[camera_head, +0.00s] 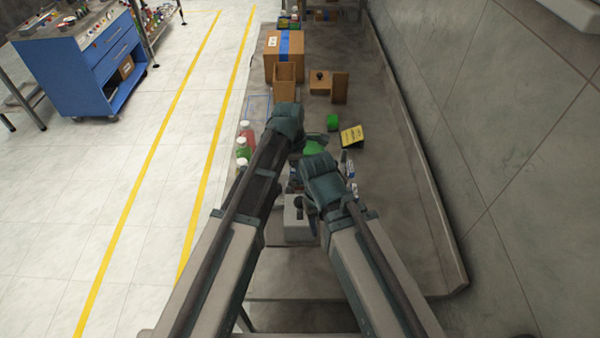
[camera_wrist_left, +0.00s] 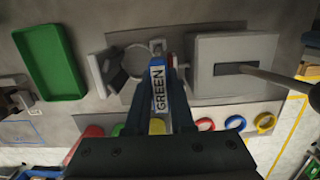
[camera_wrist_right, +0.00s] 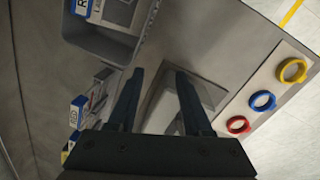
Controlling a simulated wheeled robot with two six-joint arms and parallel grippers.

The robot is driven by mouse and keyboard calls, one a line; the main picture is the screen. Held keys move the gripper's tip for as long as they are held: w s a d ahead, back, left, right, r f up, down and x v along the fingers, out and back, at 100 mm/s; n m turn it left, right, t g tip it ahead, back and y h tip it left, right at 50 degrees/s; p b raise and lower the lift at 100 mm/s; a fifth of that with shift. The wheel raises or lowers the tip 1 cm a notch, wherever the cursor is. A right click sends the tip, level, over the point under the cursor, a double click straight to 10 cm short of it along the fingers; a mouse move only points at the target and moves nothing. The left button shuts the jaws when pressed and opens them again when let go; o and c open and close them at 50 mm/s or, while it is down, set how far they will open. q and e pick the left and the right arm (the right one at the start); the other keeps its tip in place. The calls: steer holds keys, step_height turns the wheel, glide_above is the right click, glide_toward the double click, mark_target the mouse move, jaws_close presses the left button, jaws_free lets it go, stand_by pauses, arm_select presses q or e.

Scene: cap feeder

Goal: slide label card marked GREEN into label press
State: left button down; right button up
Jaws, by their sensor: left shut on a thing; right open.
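The label card marked GREEN (camera_wrist_left: 158,88) is white with dark letters and a blue end. My left gripper (camera_wrist_left: 160,72) is shut on it, and the card stands out between the fingers in the left wrist view. A grey box with a dark slot, apparently the label press (camera_wrist_left: 208,78), lies just right of the card, apart from it. It shows partly in the head view (camera_head: 298,230), behind my arms. My right gripper (camera_wrist_right: 155,78) is open and empty, over a pale grey block (camera_wrist_right: 200,94). In the head view my left gripper (camera_head: 298,143) is partly hidden by its own arm.
A green tray (camera_wrist_left: 50,60) lies left of the card. Coloured rings, including a blue one (camera_wrist_right: 262,101), lie on a white strip near the press. A grey bin with cards (camera_wrist_right: 125,45) stands beside my right gripper. A cardboard box (camera_head: 272,65) stands at the far end.

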arm_select(q)
steer(key=shift+f+b, duration=0.8)
steer(key=shift+f, duration=0.1)
steer(key=c, duration=0.7)
jaws_free()
steer(key=c, duration=0.4)
steer(key=shift+o, duration=0.2)
steer(key=shift+r, duration=0.2)
steer(key=shift+r+p, duration=1.4)
steer(key=shift+p, duration=0.15)
step_height(320, 180, up, 8)
steer(key=p, duration=0.8)
steer(key=shift+r, duration=0.1)
